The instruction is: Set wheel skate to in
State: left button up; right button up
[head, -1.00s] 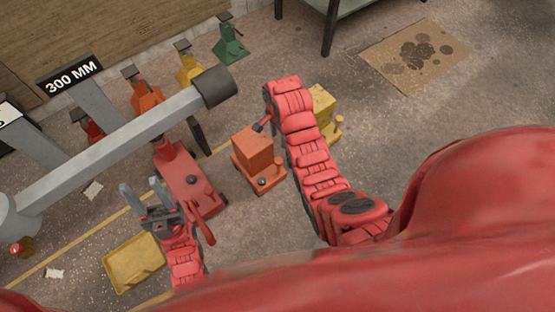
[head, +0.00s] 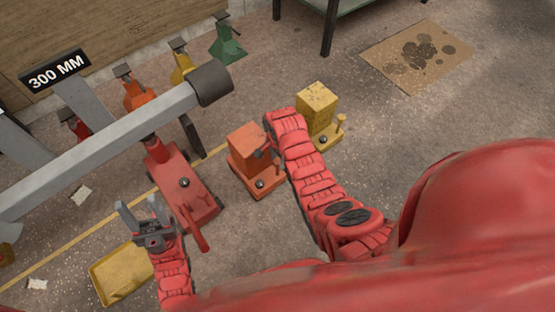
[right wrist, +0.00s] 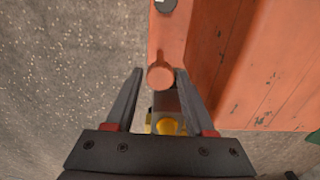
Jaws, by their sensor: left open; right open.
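An orange block on a low base (head: 249,147), with a dark round knob on its front, stands on the floor in the head view. A similar yellow block (head: 317,103) with an upright peg stands to its right. I cannot tell which is the wheel skate. My right gripper (head: 264,152) is beside the orange block's right side. In the right wrist view, the open right gripper (right wrist: 159,74) has a round orange peg end (right wrist: 160,77) between its fingertips; contact cannot be told. A large orange face (right wrist: 265,60) fills the right. My left gripper (head: 137,212) is open and empty.
A red jack (head: 181,183) with a handle stands between my grippers, under a thick grey beam (head: 110,140). A yellow tray (head: 120,275) lies near my left arm. Several coloured stands line the wall. The floor right of the yellow block is clear, with a stained cardboard sheet (head: 415,55).

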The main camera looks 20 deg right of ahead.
grip_shut()
dwell(1.4)
